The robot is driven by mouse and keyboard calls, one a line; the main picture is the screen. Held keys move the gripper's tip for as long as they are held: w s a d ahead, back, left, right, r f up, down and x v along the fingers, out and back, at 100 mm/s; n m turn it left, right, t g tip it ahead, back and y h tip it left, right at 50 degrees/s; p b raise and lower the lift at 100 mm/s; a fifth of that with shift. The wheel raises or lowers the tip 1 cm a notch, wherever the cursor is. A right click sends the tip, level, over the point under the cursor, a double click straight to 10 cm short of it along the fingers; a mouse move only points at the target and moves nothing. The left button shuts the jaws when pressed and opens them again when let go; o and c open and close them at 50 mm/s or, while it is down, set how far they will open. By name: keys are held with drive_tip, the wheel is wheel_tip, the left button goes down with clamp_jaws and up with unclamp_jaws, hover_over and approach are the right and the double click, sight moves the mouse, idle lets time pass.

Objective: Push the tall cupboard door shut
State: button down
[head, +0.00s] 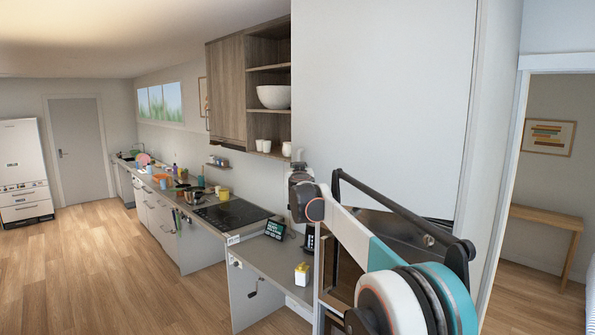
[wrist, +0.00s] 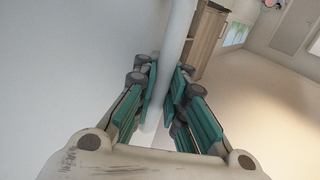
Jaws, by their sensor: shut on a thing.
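The tall cupboard door (head: 385,100) is a large plain pale panel that fills the upper middle of the head view. In the wrist view its flat pale face (wrist: 70,60) fills the left side. A pale upright bar (wrist: 178,35), which looks like the door's handle, runs between the teal finger pads of my gripper (wrist: 161,88). My gripper is shut on this bar. The bar's lower part is partly hidden by the fingers and palm. In the head view my arm reaches in front of the door's lower part, and the fingers cannot be made out.
A wall cupboard (head: 227,88) and open shelves hang above. A doorway is at right. Wooden floor (head: 100,270) is free at left.

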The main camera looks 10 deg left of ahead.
drive_tip(key=shift+w+d, duration=0.1)
drive_tip(key=shift+d, duration=0.05)
drive_tip(key=c, duration=1.6)
unclamp_jaws()
drive_tip(key=shift+d, duration=0.15)
drive_tip(key=v, duration=1.2)
